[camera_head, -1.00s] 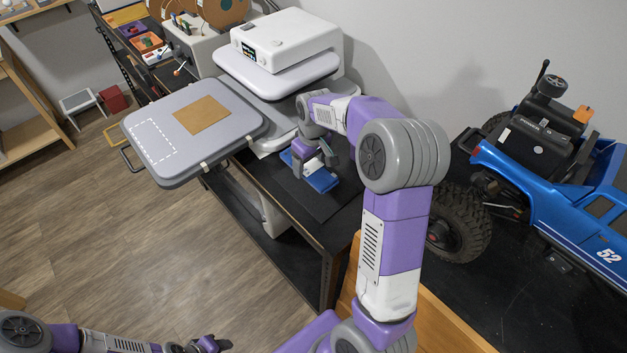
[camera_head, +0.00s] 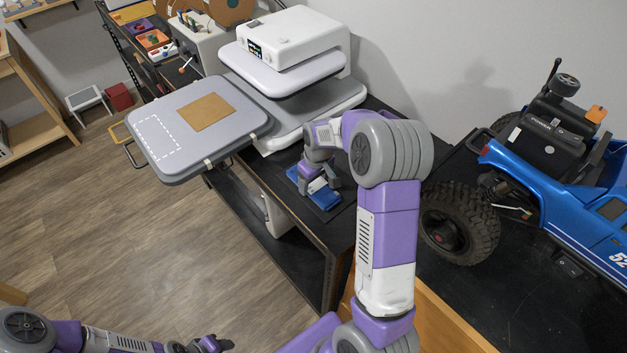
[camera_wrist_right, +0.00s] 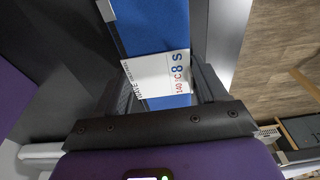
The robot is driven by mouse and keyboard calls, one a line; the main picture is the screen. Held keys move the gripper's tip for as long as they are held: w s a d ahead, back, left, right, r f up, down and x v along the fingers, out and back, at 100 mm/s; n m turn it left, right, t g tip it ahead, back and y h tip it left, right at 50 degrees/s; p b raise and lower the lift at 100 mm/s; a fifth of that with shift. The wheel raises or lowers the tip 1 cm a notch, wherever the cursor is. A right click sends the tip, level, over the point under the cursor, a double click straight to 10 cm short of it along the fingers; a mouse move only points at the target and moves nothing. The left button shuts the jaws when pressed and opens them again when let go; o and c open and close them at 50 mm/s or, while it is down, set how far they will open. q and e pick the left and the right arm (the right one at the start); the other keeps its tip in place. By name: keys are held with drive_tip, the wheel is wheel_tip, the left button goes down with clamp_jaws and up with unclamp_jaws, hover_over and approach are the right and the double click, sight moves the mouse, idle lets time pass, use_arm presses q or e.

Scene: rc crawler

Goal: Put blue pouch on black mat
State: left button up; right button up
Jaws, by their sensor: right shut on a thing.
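The blue pouch (camera_head: 326,199) is a flat blue packet in my right gripper (camera_head: 316,187). In the right wrist view the pouch (camera_wrist_right: 155,30) carries a white printed label, and the fingers of my right gripper (camera_wrist_right: 160,92) are shut on it from both sides. The black mat (camera_head: 321,216) is a dark sheet on the black table, under the pouch. The pouch lies low over the mat; whether it touches cannot be told. My left gripper (camera_head: 213,344) is empty at the bottom left, far from the pouch; its jaw opening is unclear.
A heat press (camera_head: 292,40) with a white control box stands behind the mat. Its grey platen (camera_head: 190,145) with a brown patch (camera_head: 205,111) sticks out at left. A blue crawler truck (camera_head: 570,190) stands at right on the black table.

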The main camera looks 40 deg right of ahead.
sight(317, 186)
drive_tip(key=o, duration=1.1)
drive_tip(key=shift+r, duration=0.4)
drive_tip(key=r, duration=0.3)
drive_tip(key=s+r+p, duration=0.1)
drive_tip(key=r, duration=0.3)
drive_tip(key=r+p, duration=0.1)
drive_tip(key=r, duration=0.3)
drive_tip(key=shift+s+r, duration=0.2)
